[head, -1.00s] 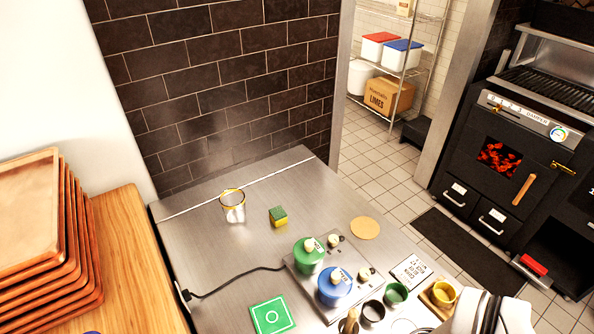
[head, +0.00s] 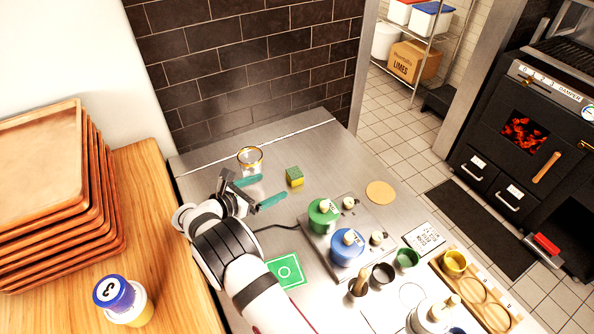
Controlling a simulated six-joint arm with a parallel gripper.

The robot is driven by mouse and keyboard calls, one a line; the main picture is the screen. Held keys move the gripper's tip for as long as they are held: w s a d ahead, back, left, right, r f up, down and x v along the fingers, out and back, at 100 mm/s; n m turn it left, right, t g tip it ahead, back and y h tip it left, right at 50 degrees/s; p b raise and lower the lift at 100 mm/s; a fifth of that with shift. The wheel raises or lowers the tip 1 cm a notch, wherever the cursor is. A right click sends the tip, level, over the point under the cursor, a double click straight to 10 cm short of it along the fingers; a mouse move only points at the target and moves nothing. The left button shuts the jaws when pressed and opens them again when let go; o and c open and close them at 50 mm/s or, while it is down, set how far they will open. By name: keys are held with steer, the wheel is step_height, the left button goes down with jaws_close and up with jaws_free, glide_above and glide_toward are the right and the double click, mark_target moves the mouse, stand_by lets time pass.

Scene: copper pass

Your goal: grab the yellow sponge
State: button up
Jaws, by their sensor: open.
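The yellow sponge (head: 294,177) is a small block with a green top and yellow sides. It sits on the steel counter (head: 335,150), to the right of the glass jar. My gripper (head: 278,189) comes in from the lower left. Its two teal-tipped fingers are spread apart and point toward the right. Nothing is between them, and the sponge is beyond the fingertips, apart from them.
A gold-rimmed glass (head: 250,162) stands just behind the fingers. A green pot (head: 323,213) and a blue pot (head: 347,247) stand on a burner unit to the right. A green mat (head: 287,271) lies in front. Copper trays (head: 50,190) are stacked at left.

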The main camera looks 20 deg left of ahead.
mark_target(290, 177)
steer(key=x, duration=1.2)
steer(key=shift+w+a+f, duration=0.15)
steer(key=shift+w+f, duration=0.15)
steer(key=shift+w, duration=0.1)
steer(key=c, duration=1.3)
